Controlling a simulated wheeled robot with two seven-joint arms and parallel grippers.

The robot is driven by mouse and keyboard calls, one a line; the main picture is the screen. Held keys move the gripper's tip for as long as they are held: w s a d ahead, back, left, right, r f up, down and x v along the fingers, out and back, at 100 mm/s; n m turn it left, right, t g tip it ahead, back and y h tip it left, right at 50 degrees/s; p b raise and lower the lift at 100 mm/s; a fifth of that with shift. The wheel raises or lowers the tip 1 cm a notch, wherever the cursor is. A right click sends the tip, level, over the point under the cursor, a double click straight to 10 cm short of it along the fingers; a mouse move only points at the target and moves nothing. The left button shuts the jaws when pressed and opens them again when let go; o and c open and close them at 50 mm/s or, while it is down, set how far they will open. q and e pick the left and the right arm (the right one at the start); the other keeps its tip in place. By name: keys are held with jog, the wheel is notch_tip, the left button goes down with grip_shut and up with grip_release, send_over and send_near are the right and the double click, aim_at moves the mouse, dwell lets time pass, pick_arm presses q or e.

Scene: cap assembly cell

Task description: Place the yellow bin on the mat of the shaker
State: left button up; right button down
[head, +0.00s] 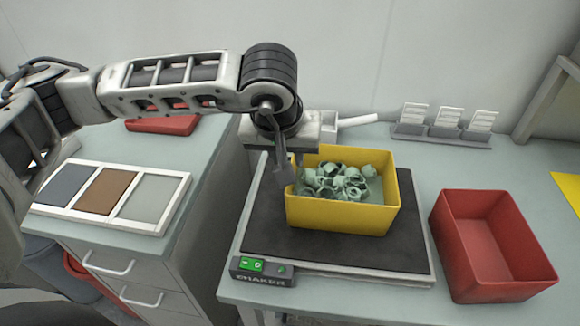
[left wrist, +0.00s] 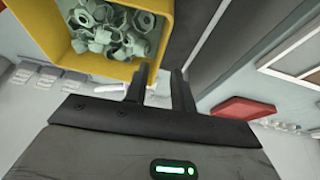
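The yellow bin (head: 345,218) sits on the dark mat (head: 262,235) of the shaker (head: 335,277), towards the mat's back right. It looks upright and holds several pale green caps (head: 340,183). My left gripper (head: 287,172) is at the bin's left wall, pointing down. In the left wrist view its two fingers (left wrist: 160,88) are apart, with a clear gap, beside the bin's rim (left wrist: 160,40). I cannot tell whether either finger touches the wall. The bin hides part of the mat. My right gripper is not in view.
An empty red bin (head: 492,247) stands right of the shaker. Small white racks (head: 445,122) stand behind, near the wall. A lower cabinet at left carries a tray with grey, brown and pale panels (head: 107,192) and a red bin (head: 162,124). A grey device (head: 318,128) stands behind the shaker.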

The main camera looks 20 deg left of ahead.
pick_arm(q)
jog(key=shift+v, duration=2.35)
